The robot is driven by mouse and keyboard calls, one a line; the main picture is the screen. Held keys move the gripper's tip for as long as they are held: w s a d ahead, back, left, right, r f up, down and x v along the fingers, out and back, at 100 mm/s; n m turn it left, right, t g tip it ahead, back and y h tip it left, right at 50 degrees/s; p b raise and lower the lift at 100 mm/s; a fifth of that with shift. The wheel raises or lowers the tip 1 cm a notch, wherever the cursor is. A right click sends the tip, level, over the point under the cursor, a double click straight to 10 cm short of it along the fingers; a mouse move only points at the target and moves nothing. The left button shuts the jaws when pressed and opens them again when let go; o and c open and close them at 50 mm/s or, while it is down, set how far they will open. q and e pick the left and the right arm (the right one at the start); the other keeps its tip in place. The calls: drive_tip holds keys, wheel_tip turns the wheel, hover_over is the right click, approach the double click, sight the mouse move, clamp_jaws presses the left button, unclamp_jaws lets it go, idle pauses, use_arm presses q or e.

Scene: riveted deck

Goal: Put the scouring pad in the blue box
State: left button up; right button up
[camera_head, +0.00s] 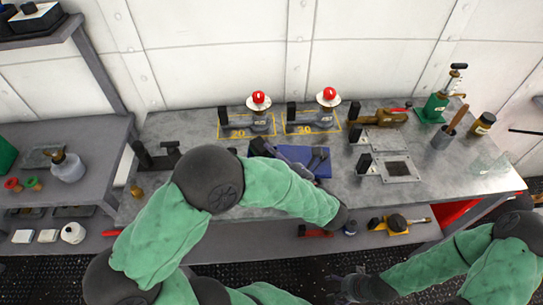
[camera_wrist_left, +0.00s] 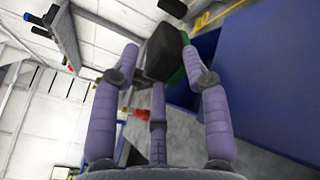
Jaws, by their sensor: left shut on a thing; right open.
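The blue box (camera_head: 298,176) stands on the grey bench in the head view. Its blue side also fills the right of the left wrist view (camera_wrist_left: 275,95). In the head view the pad (camera_head: 258,147) is small and dark, near the box's back left corner, and partly hidden. My right gripper (camera_head: 345,287) is open and empty, low in front of the bench.
Clamps with red-topped parts (camera_head: 258,98) stand behind the box in yellow outlines. Metal plates (camera_head: 398,168) lie to its right. A black clamp (camera_head: 156,156) is at left.

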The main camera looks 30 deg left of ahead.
use_arm(q)
drive_tip(key=shift+f, duration=0.6)
drive_tip(key=o, duration=1)
drive_tip(key=shift+o, duration=0.2)
drive_tip(key=shift+d, duration=0.1)
drive_tip(key=v, duration=1.1)
drive_tip(key=shift+s+d+r, duration=0.2)
drive_tip(key=shift+d, duration=0.2)
